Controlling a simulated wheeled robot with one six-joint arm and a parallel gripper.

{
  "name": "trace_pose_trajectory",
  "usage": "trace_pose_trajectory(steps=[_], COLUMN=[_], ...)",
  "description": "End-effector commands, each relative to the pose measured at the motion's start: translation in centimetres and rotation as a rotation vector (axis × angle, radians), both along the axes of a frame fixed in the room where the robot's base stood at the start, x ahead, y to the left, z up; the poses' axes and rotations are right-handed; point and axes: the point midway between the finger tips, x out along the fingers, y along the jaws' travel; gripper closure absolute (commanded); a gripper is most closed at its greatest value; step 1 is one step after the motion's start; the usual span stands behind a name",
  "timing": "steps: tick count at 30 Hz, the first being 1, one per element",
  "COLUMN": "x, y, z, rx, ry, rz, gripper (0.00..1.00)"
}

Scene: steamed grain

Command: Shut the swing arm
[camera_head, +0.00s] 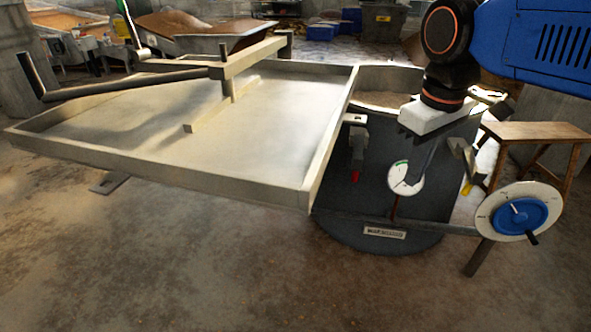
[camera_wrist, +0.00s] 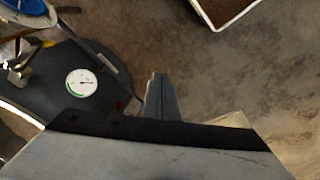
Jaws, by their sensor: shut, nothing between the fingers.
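A beige beam that looks like the swing arm (camera_head: 255,54) stands over the large shallow tray (camera_head: 180,182) on a short dark post, with a scraper-like bar (camera_head: 222,104) below it. A dark rod handle (camera_head: 130,84) reaches left from it. In the wrist view my gripper's fingers (camera_wrist: 157,78) are together and empty. The beam is not visible there.
A round gauge (camera_head: 402,183) sits on the vat's front. A white dial with a blue knob (camera_head: 515,214) stands at the right, before a wooden stool (camera_head: 540,132). The wrist view shows a white-rimmed container (camera_wrist: 240,17). The floor in front is clear.

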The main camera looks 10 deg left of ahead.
Motion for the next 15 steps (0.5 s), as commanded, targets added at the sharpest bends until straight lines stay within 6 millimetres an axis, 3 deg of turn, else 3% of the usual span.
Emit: trace_pose_trajectory(steps=[1, 6, 15], x=[0.7, 2.2, 2.3], y=[2.0, 7.9, 19.6], z=[0.8, 3.2, 6.1], rx=[-0.016, -0.072, -0.180], ry=[0.018, 0.077, 0.171], rz=[0.054, 0.223, 0.513], gripper=[1.00, 1.00, 1.00])
